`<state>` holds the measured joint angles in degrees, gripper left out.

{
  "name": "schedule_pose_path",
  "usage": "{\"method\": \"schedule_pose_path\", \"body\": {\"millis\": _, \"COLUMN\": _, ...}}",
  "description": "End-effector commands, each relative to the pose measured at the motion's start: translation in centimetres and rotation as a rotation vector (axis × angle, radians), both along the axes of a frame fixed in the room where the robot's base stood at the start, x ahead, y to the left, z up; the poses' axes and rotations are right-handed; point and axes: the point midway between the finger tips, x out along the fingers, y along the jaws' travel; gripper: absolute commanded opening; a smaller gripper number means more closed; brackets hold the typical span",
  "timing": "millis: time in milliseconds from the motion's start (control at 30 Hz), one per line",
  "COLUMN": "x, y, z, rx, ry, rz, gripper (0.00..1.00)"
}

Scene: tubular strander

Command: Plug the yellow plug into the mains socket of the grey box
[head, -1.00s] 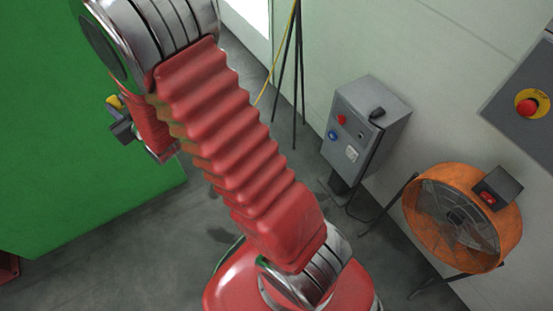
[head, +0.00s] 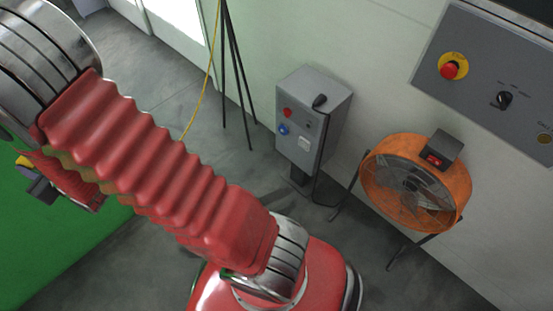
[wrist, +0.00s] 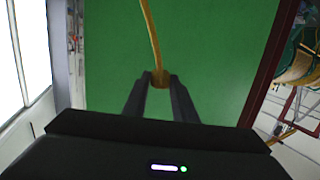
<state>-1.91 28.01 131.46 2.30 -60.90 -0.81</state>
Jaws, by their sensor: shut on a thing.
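My gripper (wrist: 160,82) is shut on the yellow plug (wrist: 160,77) in the wrist view. A yellow cable (wrist: 150,35) runs up from the plug. In the head view my gripper (head: 40,188) is at the left edge, partly behind my arm, with a bit of yellow (head: 24,161) at its tip. The grey box (head: 325,95) stands on a post by the wall, well to the right of my gripper and apart from it. Its front has a red button, a round blue fitting (head: 283,129) and a pale square fitting (head: 304,143); the mains socket is too small to tell for sure.
An orange fan (head: 415,185) on a stand is right of the box. A grey control panel (head: 490,75) with a red stop button is at upper right. A dark tripod (head: 235,70) stands left of the box. A green surface (head: 70,250) is at lower left.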

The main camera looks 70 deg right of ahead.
Motion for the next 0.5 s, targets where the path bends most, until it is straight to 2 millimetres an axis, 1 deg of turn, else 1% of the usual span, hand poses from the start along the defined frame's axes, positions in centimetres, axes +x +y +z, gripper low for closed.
{"method": "schedule_pose_path", "body": {"millis": 67, "x": 0.1, "y": -0.9, "z": -0.5, "rx": 0.000, "ry": 0.002, "rz": -0.021, "gripper": 0.02}}
{"method": "schedule_pose_path", "body": {"millis": 167, "x": 0.4, "y": -2.9, "z": -1.5, "rx": 0.000, "ry": 0.004, "rz": -0.066, "gripper": 0.02}}
{"method": "schedule_pose_path", "body": {"millis": 267, "x": 0.6, "y": -5.8, "z": -3.0, "rx": 0.000, "ry": 0.006, "rz": -0.135, "gripper": 0.02}}
{"method": "schedule_pose_path", "body": {"millis": 300, "x": 0.6, "y": -7.3, "z": -3.7, "rx": 0.000, "ry": 0.008, "rz": -0.169, "gripper": 0.02}}
{"method": "schedule_pose_path", "body": {"millis": 367, "x": 0.5, "y": -9.5, "z": -4.8, "rx": 0.000, "ry": 0.010, "rz": -0.221, "gripper": 0.02}}
{"method": "schedule_pose_path", "body": {"millis": 400, "x": 0.4, "y": -11.0, "z": -5.6, "rx": 0.000, "ry": 0.011, "rz": -0.258, "gripper": 0.02}}
{"method": "schedule_pose_path", "body": {"millis": 467, "x": 0.2, "y": -13.3, "z": -6.8, "rx": 0.000, "ry": 0.012, "rz": -0.312, "gripper": 0.02}}
{"method": "schedule_pose_path", "body": {"millis": 500, "x": -0.1, "y": -14.8, "z": -7.6, "rx": 0.001, "ry": 0.013, "rz": -0.348, "gripper": 0.02}}
